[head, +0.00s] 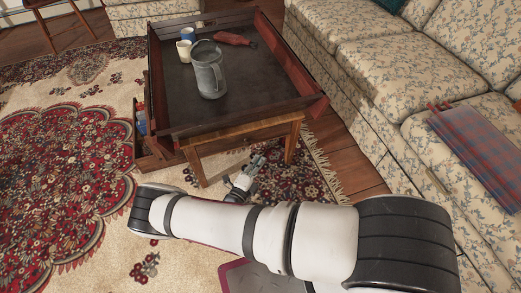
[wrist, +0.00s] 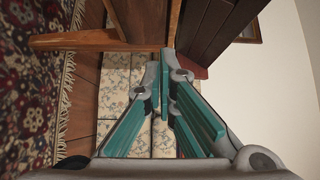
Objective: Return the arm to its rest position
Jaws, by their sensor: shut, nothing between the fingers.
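My gripper (head: 252,165) shows in the head view at the end of my white and black arm, low in front of the wooden table and above the rug. In the wrist view my gripper (wrist: 165,60) has its fingertips together with nothing between them. The arm is bent, reaching left across the lower part of the head view, with the gripper pointing up and to the right, close to the table's near side.
A wooden table (head: 240,132) bears a dark tray-like top with a grey pitcher (head: 208,70), a cream jug (head: 184,50), a blue cup (head: 188,34) and a red item (head: 234,38). A floral sofa (head: 365,75) lines the right. Open patterned rug (head: 55,150) lies left.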

